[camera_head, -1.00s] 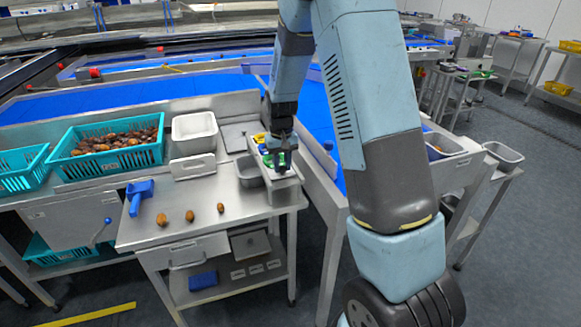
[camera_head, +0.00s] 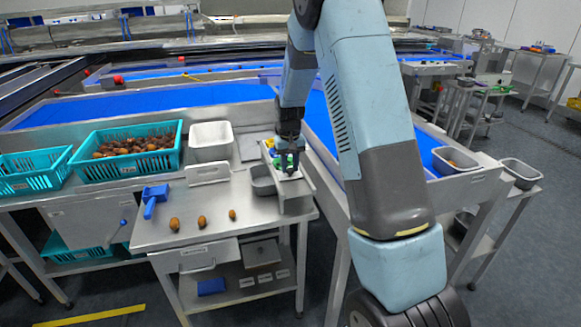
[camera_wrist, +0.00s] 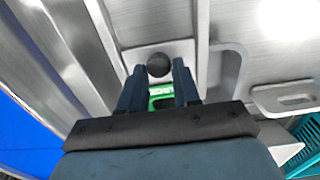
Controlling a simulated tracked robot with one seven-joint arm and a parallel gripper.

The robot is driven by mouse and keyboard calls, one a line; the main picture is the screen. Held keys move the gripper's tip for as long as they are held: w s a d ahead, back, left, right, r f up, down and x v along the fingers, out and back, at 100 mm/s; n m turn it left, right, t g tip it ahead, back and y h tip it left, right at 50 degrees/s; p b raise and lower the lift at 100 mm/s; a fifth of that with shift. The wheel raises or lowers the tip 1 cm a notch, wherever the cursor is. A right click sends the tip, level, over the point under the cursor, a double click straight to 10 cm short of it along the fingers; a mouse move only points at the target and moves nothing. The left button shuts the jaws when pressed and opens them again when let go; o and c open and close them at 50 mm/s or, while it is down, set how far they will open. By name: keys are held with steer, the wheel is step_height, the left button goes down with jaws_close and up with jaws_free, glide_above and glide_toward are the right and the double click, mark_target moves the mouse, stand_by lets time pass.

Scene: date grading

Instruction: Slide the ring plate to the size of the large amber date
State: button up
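Three dates lie in a row on the steel table: a left one (camera_head: 174,224), a middle one (camera_head: 202,221) and a smaller right one (camera_head: 232,214). The left and middle dates look close in size, both amber-brown. My gripper (camera_head: 288,172) points down over a narrow steel stand with green, yellow and blue parts at the table's right end. In the wrist view, my gripper (camera_wrist: 158,66) has its fingers apart, with a dark round knob (camera_wrist: 158,64) between the tips. A green part (camera_wrist: 162,93) with pale lettering shows between the fingers. I cannot clearly make out the ring plate.
A grey bin (camera_head: 263,181) stands beside the stand. A white tub (camera_head: 211,141), a teal crate of dates (camera_head: 126,168) and a blue scoop-like tool (camera_head: 154,196) are to the left. A blue conveyor (camera_head: 150,101) runs behind.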

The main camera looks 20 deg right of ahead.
steer(key=shift+o, duration=0.7)
steer(key=shift+w, duration=0.1)
steer(key=shift+o, duration=1.3)
step_height(320, 180, up, 14)
steer(key=shift+f, duration=0.2)
